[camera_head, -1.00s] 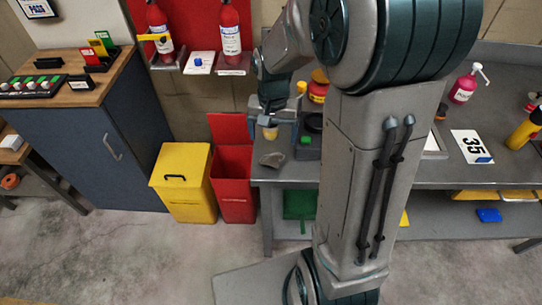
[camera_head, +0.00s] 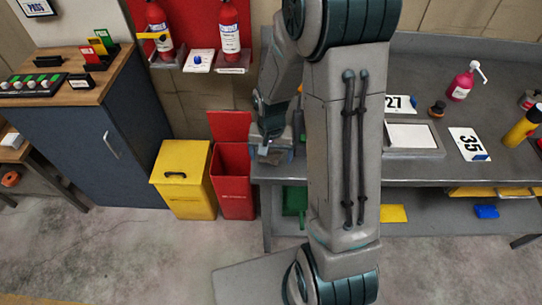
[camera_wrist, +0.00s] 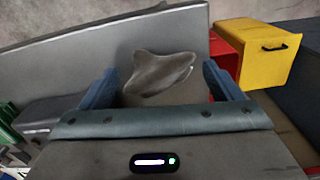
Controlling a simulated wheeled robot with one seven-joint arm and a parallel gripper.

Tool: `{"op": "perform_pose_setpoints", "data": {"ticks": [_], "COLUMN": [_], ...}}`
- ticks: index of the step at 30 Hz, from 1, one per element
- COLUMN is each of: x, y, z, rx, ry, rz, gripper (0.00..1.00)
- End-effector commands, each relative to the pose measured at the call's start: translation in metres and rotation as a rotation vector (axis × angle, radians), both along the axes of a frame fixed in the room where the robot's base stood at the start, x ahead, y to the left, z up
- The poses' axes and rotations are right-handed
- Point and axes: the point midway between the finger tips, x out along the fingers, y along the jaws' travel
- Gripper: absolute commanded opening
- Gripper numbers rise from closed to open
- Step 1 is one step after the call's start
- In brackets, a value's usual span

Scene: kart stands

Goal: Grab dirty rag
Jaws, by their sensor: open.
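The dirty rag (camera_wrist: 158,73) is a crumpled grey-brown cloth lying on the grey metal bench (camera_wrist: 60,55) near its edge, in the wrist view. My gripper (camera_wrist: 165,85) is open, with one blue finger on each side of the rag in that view. I cannot tell whether the fingers touch it or how high they are above the bench. In the head view my gripper (camera_head: 270,152) is at the bench's left end, and the rag is hidden behind it.
A red bin (camera_head: 234,185) with its lid raised and a shut yellow bin (camera_head: 184,180) stand left of the bench. Bottles and number cards, such as the 35 card (camera_head: 469,144), lie on the bench's right part. A blue cabinet (camera_head: 105,140) stands at left.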

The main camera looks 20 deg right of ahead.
Motion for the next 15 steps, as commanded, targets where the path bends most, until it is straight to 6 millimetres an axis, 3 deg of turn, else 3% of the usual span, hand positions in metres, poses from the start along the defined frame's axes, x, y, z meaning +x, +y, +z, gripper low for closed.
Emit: {"op": "perform_pose_setpoints", "data": {"ticks": [3,8,9,15], "x": [0.0,0.0001,0.0001,0.0001], "y": [-0.0001,-0.0001,-0.0001,-0.0001], "z": [0.0002,0.0003,0.0004,0.0005], "rx": [0.0,0.0,0.0,0.0], "ry": [0.0,0.0,0.0,0.0], "rz": [0.0,0.0,0.0,0.0], "gripper": [0.85,0.41,0.38,0.37]}}
